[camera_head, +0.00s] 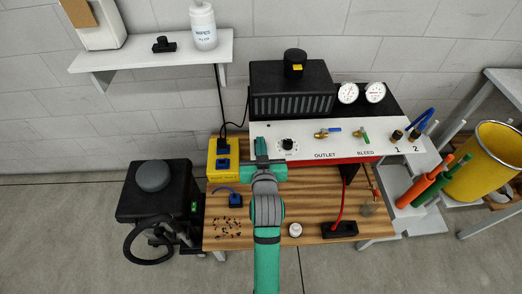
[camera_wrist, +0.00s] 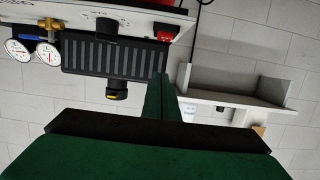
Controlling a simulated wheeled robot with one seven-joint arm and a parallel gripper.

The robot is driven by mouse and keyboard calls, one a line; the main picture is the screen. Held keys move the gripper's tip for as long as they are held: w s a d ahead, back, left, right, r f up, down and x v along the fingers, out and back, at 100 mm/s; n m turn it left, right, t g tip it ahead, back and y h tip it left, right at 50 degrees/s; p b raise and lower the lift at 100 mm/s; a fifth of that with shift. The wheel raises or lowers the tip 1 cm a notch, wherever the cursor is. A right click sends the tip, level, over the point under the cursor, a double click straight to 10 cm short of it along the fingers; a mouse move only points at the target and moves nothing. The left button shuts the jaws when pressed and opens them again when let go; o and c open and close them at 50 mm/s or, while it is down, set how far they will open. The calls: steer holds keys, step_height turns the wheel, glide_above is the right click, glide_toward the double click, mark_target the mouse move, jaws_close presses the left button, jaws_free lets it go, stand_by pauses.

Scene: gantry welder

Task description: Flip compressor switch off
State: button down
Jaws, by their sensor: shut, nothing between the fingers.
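A unit with a white panel (camera_head: 344,134) marked OUTLET and BLEED, a black ribbed box (camera_head: 290,92) and two round gauges stands at the back of the wooden bench. The panel carries a black knob (camera_head: 288,144). In the wrist view, a red part like a rocker switch (camera_wrist: 165,32) sits on the panel; the head view does not show it clearly. My gripper (camera_head: 262,150) is shut and empty, in front of the panel's left end. Its closed fingers (camera_wrist: 160,97) point toward the black box's edge in the wrist view. Contact cannot be told.
A yellow socket box (camera_head: 222,150) stands left of my gripper. A black machine (camera_head: 158,190) with a small green switch is at the left. A wall shelf (camera_head: 150,52) is above. A yellow bin (camera_head: 482,165) and colored cylinders are at the right. A red cable and white jar lie on the bench.

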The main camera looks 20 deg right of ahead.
steer(key=x, duration=0.5)
step_height(320, 180, down, 3)
steer(key=shift+f, duration=0.55)
steer(key=shift+f, duration=0.1)
steer(key=shift+f, duration=0.15)
steer(key=r, duration=0.4)
steer(key=shift+w+d+r, duration=0.15)
steer(key=shift+w, duration=0.25)
steer(key=r+v, duration=0.1)
steer(key=v, duration=0.9)
steer(key=shift+w+r, duration=0.2)
steer(key=shift+w, duration=0.05)
